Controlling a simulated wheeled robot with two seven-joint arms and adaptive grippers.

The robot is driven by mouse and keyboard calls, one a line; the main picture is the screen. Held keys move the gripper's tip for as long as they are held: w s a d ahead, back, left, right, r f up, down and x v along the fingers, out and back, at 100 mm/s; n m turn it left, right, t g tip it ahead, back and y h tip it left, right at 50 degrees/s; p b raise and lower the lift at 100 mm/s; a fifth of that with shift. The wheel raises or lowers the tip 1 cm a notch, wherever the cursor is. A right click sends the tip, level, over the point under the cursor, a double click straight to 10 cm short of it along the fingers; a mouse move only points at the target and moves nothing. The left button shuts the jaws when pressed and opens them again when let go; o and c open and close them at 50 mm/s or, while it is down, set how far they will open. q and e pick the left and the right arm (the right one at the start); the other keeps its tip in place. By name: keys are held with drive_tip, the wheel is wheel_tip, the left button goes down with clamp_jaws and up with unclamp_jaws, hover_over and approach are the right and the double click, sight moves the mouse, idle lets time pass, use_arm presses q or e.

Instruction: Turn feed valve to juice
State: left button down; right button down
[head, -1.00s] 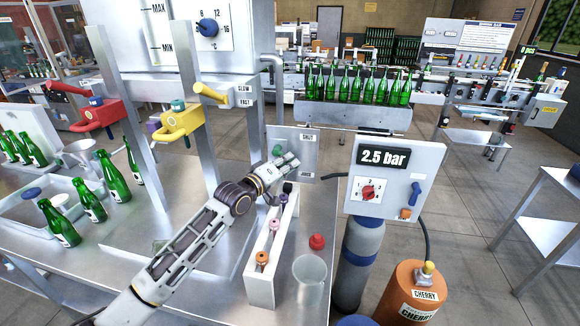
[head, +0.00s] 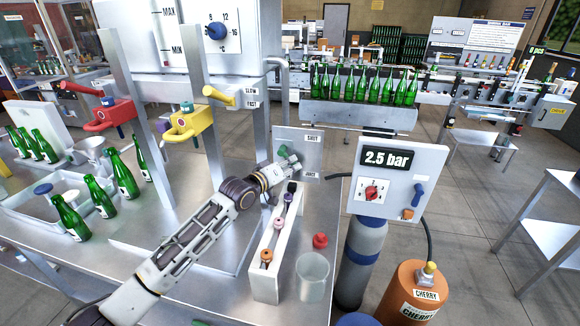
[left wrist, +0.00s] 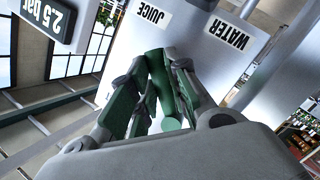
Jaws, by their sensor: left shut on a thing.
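The feed valve plate (head: 312,158) is a grey panel at the table's back right edge. It also shows in the left wrist view (left wrist: 188,30), where two labels read JUICE (left wrist: 152,14) and WATER (left wrist: 231,36). The valve's green handle (left wrist: 160,83) stands out from the plate. My left gripper (head: 290,161) reaches the plate from the left in the head view. In the left wrist view its fingers (left wrist: 158,92) are shut on the green handle and partly hide it. Which label the handle points at I cannot tell. My right gripper is not in view.
A white rack (head: 265,278) with small rings stands just below the gripper. A red cap (head: 320,240) and a clear beaker (head: 312,277) are beside it. The 2.5 bar panel (head: 387,185) is close on the right. Green bottles (head: 70,217) stand at left.

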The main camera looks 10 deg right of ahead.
use_arm(q)
drive_tip(key=c, duration=1.4)
unclamp_jaws()
drive_tip(key=shift+o, duration=0.2)
drive_tip(key=shift+s+a, duration=0.1)
drive_tip(key=v, duration=1.1)
drive_tip(key=shift+s+a, duration=0.2)
drive_tip(key=shift+a, duration=0.1)
